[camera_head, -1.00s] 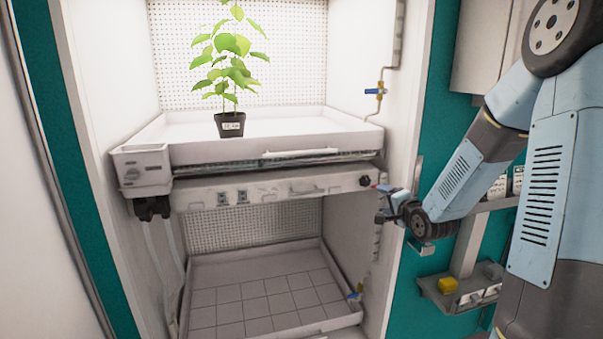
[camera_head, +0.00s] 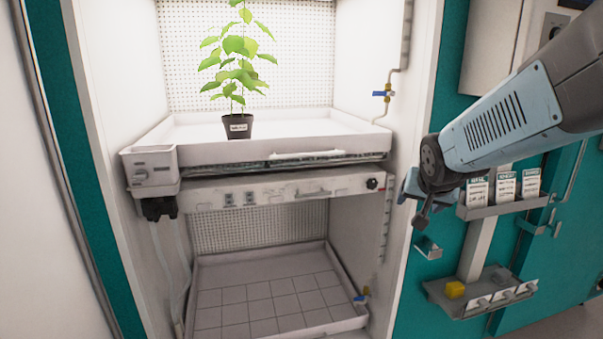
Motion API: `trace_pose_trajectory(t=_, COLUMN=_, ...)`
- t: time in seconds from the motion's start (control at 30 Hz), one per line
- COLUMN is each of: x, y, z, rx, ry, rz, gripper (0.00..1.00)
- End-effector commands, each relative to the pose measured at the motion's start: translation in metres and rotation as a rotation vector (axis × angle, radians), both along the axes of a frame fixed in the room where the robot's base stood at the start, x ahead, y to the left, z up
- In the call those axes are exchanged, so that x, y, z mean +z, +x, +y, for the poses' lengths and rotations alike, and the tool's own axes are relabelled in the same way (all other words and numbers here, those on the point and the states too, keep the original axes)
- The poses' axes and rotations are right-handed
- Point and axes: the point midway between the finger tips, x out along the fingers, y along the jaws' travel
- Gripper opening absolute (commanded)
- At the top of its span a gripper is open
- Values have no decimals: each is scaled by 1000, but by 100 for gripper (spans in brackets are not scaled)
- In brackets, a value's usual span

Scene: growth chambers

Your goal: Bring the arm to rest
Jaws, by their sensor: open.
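My arm reaches in from the right edge, its blue-and-grey forearm slanting down to the left. My gripper (camera_head: 412,200) is at its end, in front of the chamber's right frame and the teal wall. It is open and I see nothing held in it. Part of the gripper is hidden behind the wrist. It is apart from the potted plant (camera_head: 237,125), which stands upright on the upper white tray (camera_head: 180,158) inside the chamber.
The lower tray (camera_head: 205,318) is empty. A dark knob (camera_head: 372,183) sits at the right of the panel between the shelves. On the right, a rack holds labelled cards (camera_head: 504,186), and a shelf below holds a yellow block (camera_head: 454,289). A small bracket (camera_head: 428,248) is below my gripper.

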Motion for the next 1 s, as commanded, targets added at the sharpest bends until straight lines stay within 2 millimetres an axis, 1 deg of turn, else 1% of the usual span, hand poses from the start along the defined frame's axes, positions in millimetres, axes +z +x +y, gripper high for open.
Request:
trace_pose_trajectory(t=0.03, x=7, y=-15, z=3, rx=19, ry=-17, rz=19, gripper=72)
trace_pose_trajectory(t=0.17, x=17, y=-55, z=8, rx=77, ry=-55, rz=95, gripper=72)
trace_pose_trajectory(t=0.3, x=25, y=-99, z=14, rx=157, ry=-78, rz=172, gripper=72)
trace_pose_trajectory(t=0.4, x=28, y=-129, z=18, rx=218, ry=-83, rz=220, gripper=72)
trace_pose_trajectory(t=0.5, x=30, y=-151, z=21, rx=272, ry=-84, rz=258, gripper=72)
trace_pose_trajectory(t=0.6, x=30, y=-166, z=23, rx=310, ry=-83, rz=283, gripper=72)
trace_pose_trajectory(t=0.7, x=30, y=-173, z=24, rx=328, ry=-83, rz=295, gripper=72)
trace_pose_trajectory(t=1.0, x=30, y=-174, z=24, rx=331, ry=-83, rz=296, gripper=72)
